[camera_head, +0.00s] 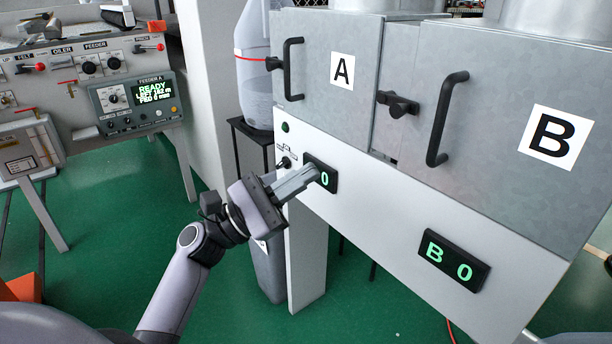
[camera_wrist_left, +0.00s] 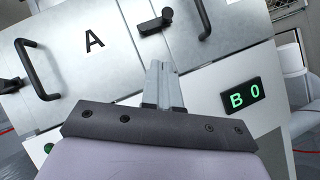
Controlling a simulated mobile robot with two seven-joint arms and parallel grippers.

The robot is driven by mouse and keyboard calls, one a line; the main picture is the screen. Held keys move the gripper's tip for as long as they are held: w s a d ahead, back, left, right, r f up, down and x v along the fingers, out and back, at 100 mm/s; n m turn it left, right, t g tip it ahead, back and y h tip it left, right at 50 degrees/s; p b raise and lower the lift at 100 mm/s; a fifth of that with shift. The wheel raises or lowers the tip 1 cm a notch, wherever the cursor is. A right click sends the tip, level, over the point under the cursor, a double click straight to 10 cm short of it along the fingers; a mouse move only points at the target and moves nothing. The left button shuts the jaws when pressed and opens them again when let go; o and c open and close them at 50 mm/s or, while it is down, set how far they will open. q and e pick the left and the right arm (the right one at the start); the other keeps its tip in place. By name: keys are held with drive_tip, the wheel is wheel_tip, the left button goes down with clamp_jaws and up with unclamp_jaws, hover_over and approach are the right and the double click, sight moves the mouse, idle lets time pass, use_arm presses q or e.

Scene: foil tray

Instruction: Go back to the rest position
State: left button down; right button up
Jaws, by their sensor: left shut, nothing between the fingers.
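My left gripper (camera_head: 306,178) is shut with nothing in it. It reaches in front of the white panel below door A (camera_head: 340,100) and covers part of the small A display (camera_head: 331,181). In the left wrist view the closed fingers (camera_wrist_left: 159,72) point up toward the dark latch between the two doors. I cannot tell whether the fingertips touch the panel. My right gripper is not in view.
Door B (camera_head: 520,130) with its black handle (camera_head: 446,118) is on the right, above a display reading B 0 (camera_head: 453,261). A feeder console (camera_head: 137,105) stands at the left. Green floor (camera_head: 110,260) lies open between console and cabinet.

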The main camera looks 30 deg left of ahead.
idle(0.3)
use_arm(q)
drive_tip(key=s+d+f+m+g+y+p, duration=0.1)
drive_tip(key=d+f+m+g+y+p, duration=0.2)
drive_tip(key=f, duration=0.5)
drive_tip(key=s+f+m+g+y+p, duration=0.1)
drive_tip(key=s+f+m+y+p, duration=0.25)
drive_tip(key=f, duration=0.55)
drive_tip(key=s+f+m+g+y+p, duration=0.1)
drive_tip(key=s+f+m+y+p, duration=0.1)
drive_tip(key=s+m, duration=0.4)
drive_tip(key=s+d+f+m+g+y+p, duration=0.1)
drive_tip(key=s+f+m+y, duration=0.4)
drive_tip(key=m, duration=0.5)
drive_tip(key=shift+s+d+f+g+p, duration=0.2)
drive_tip(key=shift+s+f+g+p, duration=0.45)
drive_tip(key=shift+p, duration=0.45)
drive_tip(key=shift+w+a+r+m, duration=0.1)
drive_tip(key=shift+m, duration=0.15)
